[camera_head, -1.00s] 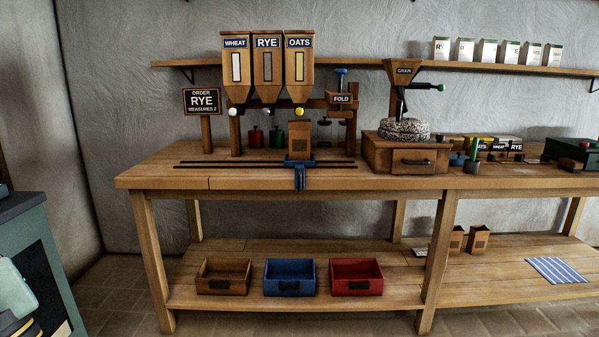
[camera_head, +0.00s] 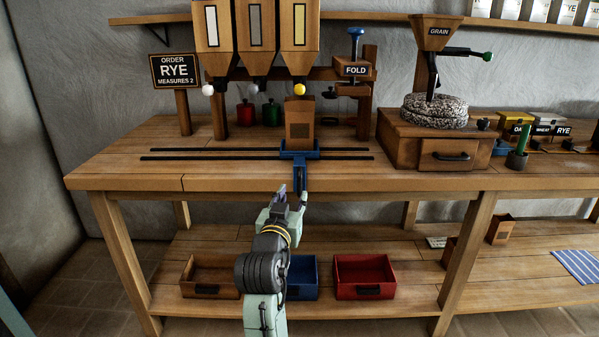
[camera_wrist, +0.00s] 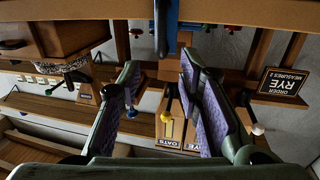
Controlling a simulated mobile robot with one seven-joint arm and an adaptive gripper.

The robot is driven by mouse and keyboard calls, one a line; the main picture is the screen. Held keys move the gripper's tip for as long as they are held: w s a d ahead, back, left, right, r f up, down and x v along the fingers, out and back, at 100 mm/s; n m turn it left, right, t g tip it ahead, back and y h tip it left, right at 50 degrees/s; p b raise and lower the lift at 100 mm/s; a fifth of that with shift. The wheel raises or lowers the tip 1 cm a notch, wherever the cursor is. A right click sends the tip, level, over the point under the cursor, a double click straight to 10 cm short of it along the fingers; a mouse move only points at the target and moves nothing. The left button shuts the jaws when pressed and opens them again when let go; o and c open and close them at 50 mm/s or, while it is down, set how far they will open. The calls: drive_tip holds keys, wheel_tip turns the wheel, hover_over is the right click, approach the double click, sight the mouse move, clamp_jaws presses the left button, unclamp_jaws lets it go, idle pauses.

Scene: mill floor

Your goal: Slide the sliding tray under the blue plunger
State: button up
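The blue sliding tray (camera_head: 327,154) sits on two black rails on the bench, with a brown box (camera_head: 299,131) upright on it. Its blue handle (camera_head: 301,178) hangs over the bench's front edge. The blue plunger (camera_head: 356,32) is on the FOLD stand (camera_head: 367,90), right of and behind the tray. My gripper (camera_head: 293,194) is open and empty just in front of the handle's lower part. In the wrist view, which is upside down, the handle (camera_wrist: 167,20) lies ahead, in line with the gap between my fingers (camera_wrist: 160,66). I cannot tell whether the fingertips straddle it.
Hoppers (camera_head: 256,35) stand above the rails, left of the FOLD stand. A grain mill (camera_head: 433,150) is on the bench to the right. The rails (camera_head: 210,150) are clear left of the tray. Brown, blue and red bins (camera_head: 364,278) are on the lower shelf.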

sight(300, 180)
drive_tip(key=w, duration=0.3)
drive_tip(key=w+d+p, duration=0.1)
drive_tip(key=w, duration=0.2)
drive_tip(key=w+p, duration=0.1)
drive_tip(key=w, duration=0.2)
drive_tip(key=shift+w+d+r, duration=0.15)
drive_tip(key=shift+w+d, duration=0.25)
drive_tip(key=shift+c, duration=0.2)
clamp_jaws()
drive_tip(key=shift+d, duration=0.1)
